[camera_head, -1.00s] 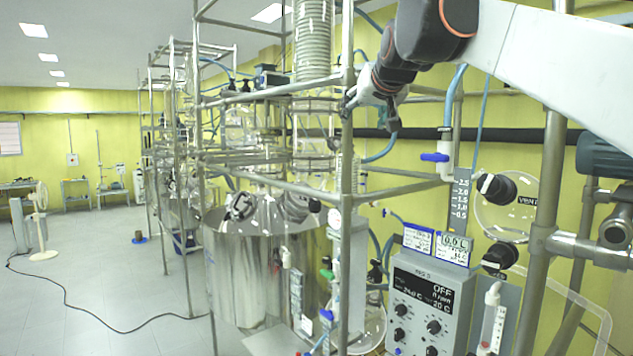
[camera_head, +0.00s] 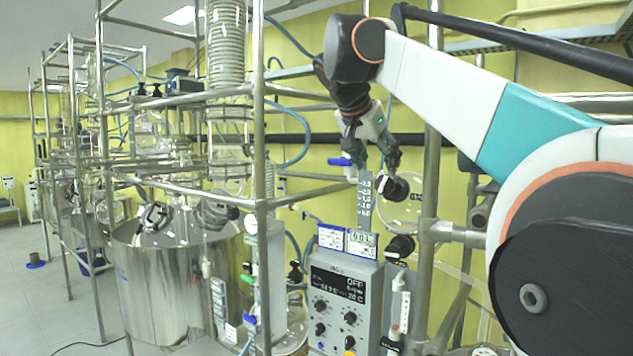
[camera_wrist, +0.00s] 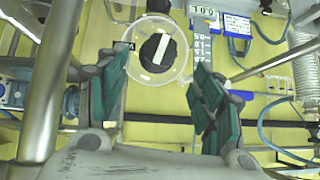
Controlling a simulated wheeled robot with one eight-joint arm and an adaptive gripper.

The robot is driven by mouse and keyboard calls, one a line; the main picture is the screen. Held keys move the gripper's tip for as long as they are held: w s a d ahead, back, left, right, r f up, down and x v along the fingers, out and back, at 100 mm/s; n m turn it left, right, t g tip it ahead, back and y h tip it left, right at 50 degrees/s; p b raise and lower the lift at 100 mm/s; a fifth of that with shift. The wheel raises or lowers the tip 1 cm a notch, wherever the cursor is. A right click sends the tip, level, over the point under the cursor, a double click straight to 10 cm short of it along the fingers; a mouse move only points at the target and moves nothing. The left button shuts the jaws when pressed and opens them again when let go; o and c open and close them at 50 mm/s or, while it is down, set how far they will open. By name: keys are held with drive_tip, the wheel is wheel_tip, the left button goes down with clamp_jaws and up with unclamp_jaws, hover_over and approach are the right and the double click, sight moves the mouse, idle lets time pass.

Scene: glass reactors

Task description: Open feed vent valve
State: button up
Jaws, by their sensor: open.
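The vent valve is a black round knob (camera_head: 395,188) on the clear glass feed vessel (camera_head: 411,208), right of the scale strip. In the wrist view the knob (camera_wrist: 164,52) shows a white bar across its face, tilted from upright. It appears between my fingertips, beyond them. My gripper (camera_head: 382,148) is open and empty, with its dark green finger pads (camera_wrist: 162,75) spread apart. In the head view it hangs just above and left of the knob, apart from it. The VENT label beside the knob is mostly covered in the wrist view.
A second black knob (camera_head: 400,248) sits below the vent knob. A blue-handled valve (camera_head: 340,161) is close left of my gripper. A control box (camera_head: 345,300) stands below. Steel frame posts (camera_head: 428,200) and a steel reactor vessel (camera_head: 165,275) flank the area.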

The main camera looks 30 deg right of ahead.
sight(384, 181)
drive_tip(key=p+x, duration=0.1)
drive_tip(key=x, duration=0.8)
drive_tip(key=c, duration=1.1)
